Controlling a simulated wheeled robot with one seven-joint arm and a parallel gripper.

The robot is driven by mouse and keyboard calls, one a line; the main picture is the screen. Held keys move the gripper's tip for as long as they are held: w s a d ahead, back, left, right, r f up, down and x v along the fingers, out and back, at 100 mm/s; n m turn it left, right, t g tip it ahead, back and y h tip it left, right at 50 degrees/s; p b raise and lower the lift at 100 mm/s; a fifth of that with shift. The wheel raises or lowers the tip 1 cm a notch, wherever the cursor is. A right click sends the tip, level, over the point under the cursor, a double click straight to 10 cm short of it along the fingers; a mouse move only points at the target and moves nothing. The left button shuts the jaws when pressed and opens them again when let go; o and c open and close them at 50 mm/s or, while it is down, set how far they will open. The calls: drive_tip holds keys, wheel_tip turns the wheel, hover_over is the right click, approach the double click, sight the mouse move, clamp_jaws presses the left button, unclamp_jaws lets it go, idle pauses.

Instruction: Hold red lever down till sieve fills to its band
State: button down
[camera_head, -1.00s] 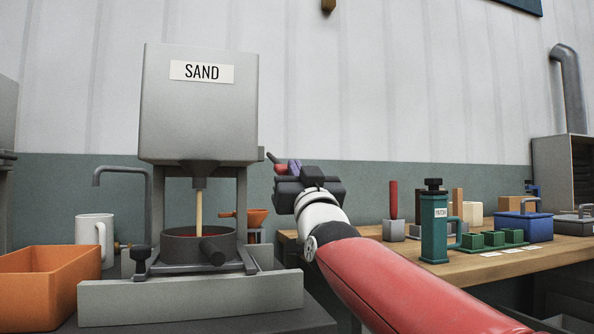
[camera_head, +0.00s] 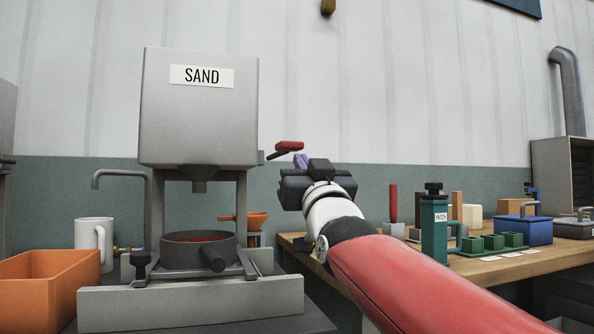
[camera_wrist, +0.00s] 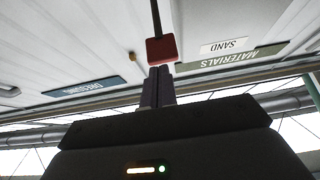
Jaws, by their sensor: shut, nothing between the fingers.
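The red lever (camera_head: 289,146) sticks out from the right side of the grey sand hopper (camera_head: 198,115) and stands raised. My gripper (camera_head: 301,160) is shut and empty, its purple fingertips just below and right of the lever's red grip. In the wrist view the red grip (camera_wrist: 161,49) shows just beyond the fingertips (camera_wrist: 159,72); I cannot tell whether they touch. The dark round sieve (camera_head: 172,250) sits under the hopper's spout. Some red shows inside its rim, but the sand level is hard to make out. No stream falls from the spout.
An orange bin (camera_head: 35,295) and a white mug (camera_head: 93,238) stand left of the sieve stand. An orange funnel (camera_head: 257,219) is behind it.

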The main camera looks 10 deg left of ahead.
drive_tip(key=b+v, duration=0.1)
drive_tip(key=v, duration=0.6)
drive_tip(key=shift+w, duration=0.1)
drive_tip(key=s+d+f+m+g+h+p, duration=0.25)
drive_tip(key=d+f+g+h+p, duration=0.5)
drive_tip(key=d+f, duration=0.9)
drive_tip(key=s+d+f+m+g+h+p, duration=0.1)
drive_tip(key=s+d+f+g, duration=0.3)
drive_tip(key=s+f, duration=0.4)
drive_tip(key=s+d+f+m+g+h+p, duration=0.1)
drive_tip(key=s+d+f+g+h, duration=0.3)
drive_tip(key=s+f, duration=0.5)
wheel_tip(320, 180, down, 4)
drive_tip(key=shift+s+d+f+m, duration=0.1)
drive_tip(key=shift+s+d+m, duration=0.1)
drive_tip(key=shift+d+m, duration=0.65)
drive_tip(key=shift+a, duration=0.1)
